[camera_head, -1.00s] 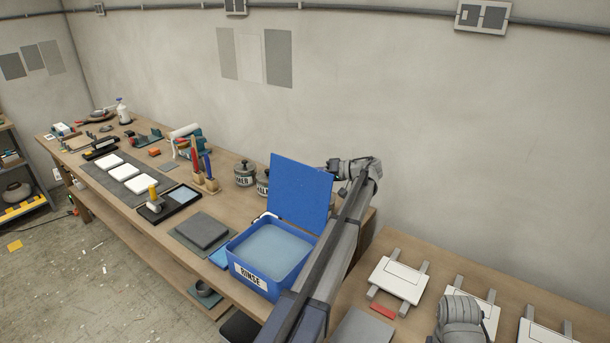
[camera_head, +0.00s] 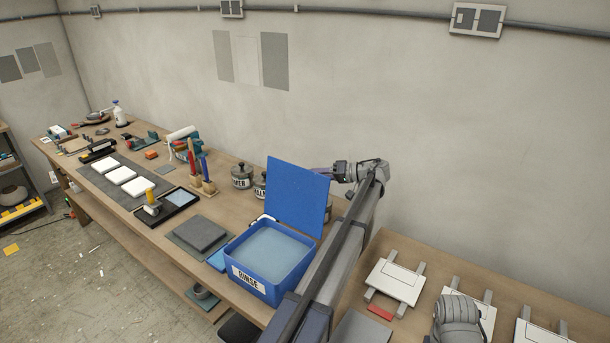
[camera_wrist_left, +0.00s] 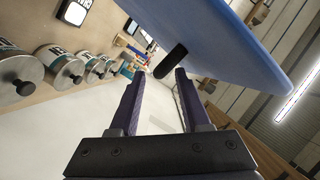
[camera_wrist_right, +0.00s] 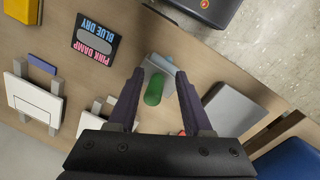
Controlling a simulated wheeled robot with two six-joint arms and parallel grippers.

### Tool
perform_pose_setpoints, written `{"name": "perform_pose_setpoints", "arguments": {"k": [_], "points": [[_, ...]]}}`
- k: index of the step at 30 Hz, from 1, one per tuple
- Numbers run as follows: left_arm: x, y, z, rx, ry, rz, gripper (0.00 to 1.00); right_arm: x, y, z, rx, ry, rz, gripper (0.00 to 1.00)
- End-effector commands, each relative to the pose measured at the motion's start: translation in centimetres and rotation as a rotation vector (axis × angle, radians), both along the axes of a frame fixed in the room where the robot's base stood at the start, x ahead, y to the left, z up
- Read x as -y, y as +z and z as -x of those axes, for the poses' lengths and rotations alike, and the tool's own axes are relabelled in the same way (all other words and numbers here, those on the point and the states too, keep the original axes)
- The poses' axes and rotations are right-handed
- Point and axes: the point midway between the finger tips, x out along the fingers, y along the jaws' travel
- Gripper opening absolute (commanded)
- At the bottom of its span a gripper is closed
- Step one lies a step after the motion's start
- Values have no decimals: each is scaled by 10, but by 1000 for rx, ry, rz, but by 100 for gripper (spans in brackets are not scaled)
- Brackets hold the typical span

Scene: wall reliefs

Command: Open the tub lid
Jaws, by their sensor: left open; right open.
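The blue tub (camera_head: 262,283) labelled RINSE stands on the bench with pale blue content inside. Its blue lid (camera_head: 297,198) stands up steeply from the back side, leaving the tub top uncovered. In the left wrist view the lid (camera_wrist_left: 225,40) fills the upper right, with a dark handle (camera_wrist_left: 172,60) sticking out of it. My left gripper (camera_wrist_left: 159,73) is open, its fingertips close to the handle; contact cannot be told. In the head view its fingers are mostly hidden behind the lid. My right gripper (camera_wrist_right: 159,72) is open over the right bench, above a green-handled tool (camera_wrist_right: 153,93).
Lidded jars (camera_head: 242,175) stand behind the tub, and a grey slab (camera_head: 200,233) lies left of it. White boards on grey bars (camera_head: 395,281) lie on the right bench. My left arm crosses just right of the tub. The wall is behind.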

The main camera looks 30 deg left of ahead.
Motion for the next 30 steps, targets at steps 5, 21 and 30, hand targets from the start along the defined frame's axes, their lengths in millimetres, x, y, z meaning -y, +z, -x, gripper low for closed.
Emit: {"name": "perform_pose_setpoints", "arguments": {"k": [5, 21, 30], "points": [[30, 9, -8, 1, -3, 0, 47, 0, 9, 0, 0, 0, 0, 50], [42, 10, -10, 0, 0, 0, 47, 0, 10, 0, 0, 0, 0, 50], [41, 44, -10, 0, 0, 0, 47, 0, 44, 0, 0, -3, -1, 50]]}}
